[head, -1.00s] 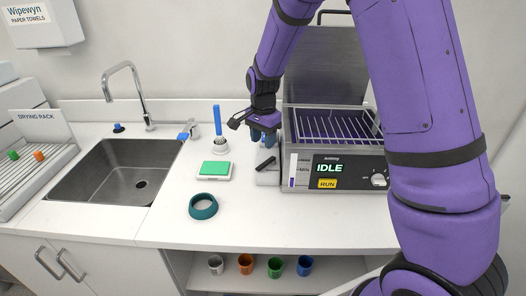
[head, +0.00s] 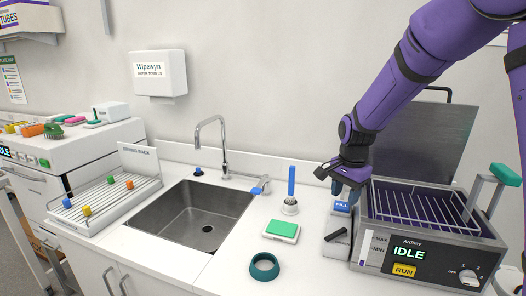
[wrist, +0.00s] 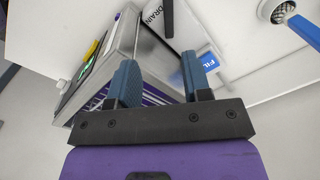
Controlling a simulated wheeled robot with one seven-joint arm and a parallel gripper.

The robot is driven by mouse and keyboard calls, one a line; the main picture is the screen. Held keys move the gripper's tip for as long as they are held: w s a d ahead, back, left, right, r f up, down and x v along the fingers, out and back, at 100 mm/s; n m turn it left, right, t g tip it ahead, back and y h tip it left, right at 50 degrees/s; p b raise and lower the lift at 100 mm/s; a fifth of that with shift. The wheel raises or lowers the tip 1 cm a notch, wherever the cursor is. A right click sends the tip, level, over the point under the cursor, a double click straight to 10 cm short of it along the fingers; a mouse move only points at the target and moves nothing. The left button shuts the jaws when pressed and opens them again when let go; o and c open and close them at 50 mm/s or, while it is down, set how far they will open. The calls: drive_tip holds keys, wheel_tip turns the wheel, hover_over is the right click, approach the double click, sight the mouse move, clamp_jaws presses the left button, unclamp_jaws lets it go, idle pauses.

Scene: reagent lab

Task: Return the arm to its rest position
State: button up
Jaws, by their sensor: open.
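My gripper (head: 346,181) hangs from my purple arm beside the left wall of the bath unit, above the counter. In the wrist view my gripper (wrist: 158,80) shows two blue fingers spread apart with nothing between them. The bath unit (head: 430,243) has an open lid, a wire rack inside and a display reading IDLE. A blue FILL label (head: 341,206) lies just below my gripper, and it also shows in the wrist view (wrist: 209,62).
A brush with a blue handle (head: 291,182) stands in a white holder left of my gripper. A green-topped pad (head: 282,230) and a teal ring (head: 264,267) lie on the counter. The sink (head: 190,220) and drying rack (head: 105,196) are further left. A green-handled item (head: 505,174) rises at the right.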

drive_tip(key=s+d+r+n+t, duration=0.25)
drive_tip(key=s+r+n, duration=0.25)
drive_tip(key=s+r, duration=0.9)
drive_tip(key=s+d+r+n+t, duration=0.2)
drive_tip(key=s+n, duration=0.4)
drive_tip(key=s, duration=1)
drive_tip(key=shift+d+r, duration=0.4)
drive_tip(key=shift+r, duration=0.1)
